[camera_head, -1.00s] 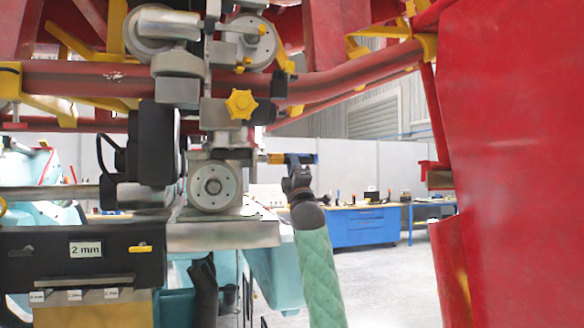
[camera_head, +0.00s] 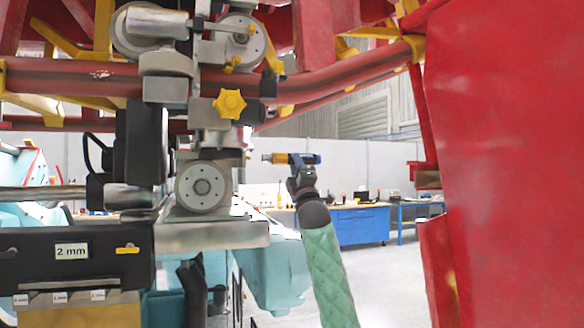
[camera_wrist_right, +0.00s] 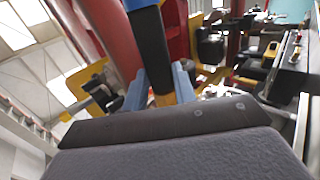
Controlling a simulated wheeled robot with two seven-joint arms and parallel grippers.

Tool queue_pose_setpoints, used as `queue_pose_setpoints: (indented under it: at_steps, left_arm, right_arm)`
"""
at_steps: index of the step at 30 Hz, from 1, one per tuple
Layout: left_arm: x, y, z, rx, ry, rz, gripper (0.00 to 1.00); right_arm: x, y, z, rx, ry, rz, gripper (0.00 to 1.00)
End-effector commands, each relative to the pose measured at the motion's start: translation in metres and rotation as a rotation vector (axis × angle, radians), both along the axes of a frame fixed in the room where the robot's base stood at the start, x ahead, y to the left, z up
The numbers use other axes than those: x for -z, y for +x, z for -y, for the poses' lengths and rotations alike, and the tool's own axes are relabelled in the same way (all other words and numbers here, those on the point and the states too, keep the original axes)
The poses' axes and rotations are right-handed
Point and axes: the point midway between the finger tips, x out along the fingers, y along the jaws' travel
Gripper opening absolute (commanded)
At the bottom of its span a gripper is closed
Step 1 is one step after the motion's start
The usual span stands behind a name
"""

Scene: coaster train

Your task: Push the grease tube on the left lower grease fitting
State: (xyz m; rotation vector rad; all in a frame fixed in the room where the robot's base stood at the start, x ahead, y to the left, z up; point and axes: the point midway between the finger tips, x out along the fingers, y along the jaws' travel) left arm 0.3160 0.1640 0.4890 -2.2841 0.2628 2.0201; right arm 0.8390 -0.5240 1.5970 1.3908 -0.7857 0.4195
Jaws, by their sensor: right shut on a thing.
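The grease tube (camera_head: 284,158) is a short cylinder with a yellow tip, a dark middle and a blue end. In the head view it lies roughly level, tip pointing left. My right gripper (camera_head: 299,166) is shut on its middle. In the right wrist view the tube (camera_wrist_right: 154,48) stands between the light blue fingers of my right gripper (camera_wrist_right: 160,86). I cannot clearly make out the left lower grease fitting. My left gripper is not in view.
A red rail (camera_head: 330,80) runs above the tube, with a yellow knob (camera_head: 229,103) left of it. A metal block (camera_head: 210,235) lies below the lower wheel. A large red panel (camera_head: 505,160) fills the right side. Open room lies between the tube and this panel.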

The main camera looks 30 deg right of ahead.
Motion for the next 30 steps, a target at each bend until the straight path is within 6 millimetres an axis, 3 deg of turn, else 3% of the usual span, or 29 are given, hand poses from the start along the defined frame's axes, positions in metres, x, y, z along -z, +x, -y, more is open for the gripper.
queue_pose_setpoints:
  at_steps: [15, 30]
  left_arm:
    - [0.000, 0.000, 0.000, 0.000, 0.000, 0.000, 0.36]
    - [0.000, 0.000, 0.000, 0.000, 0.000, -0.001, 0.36]
  right_arm:
    - [0.000, -0.006, 0.023, 0.001, -0.001, 0.001, 0.00]
    - [-0.001, -0.006, 0.024, 0.001, -0.001, 0.001, 0.00]
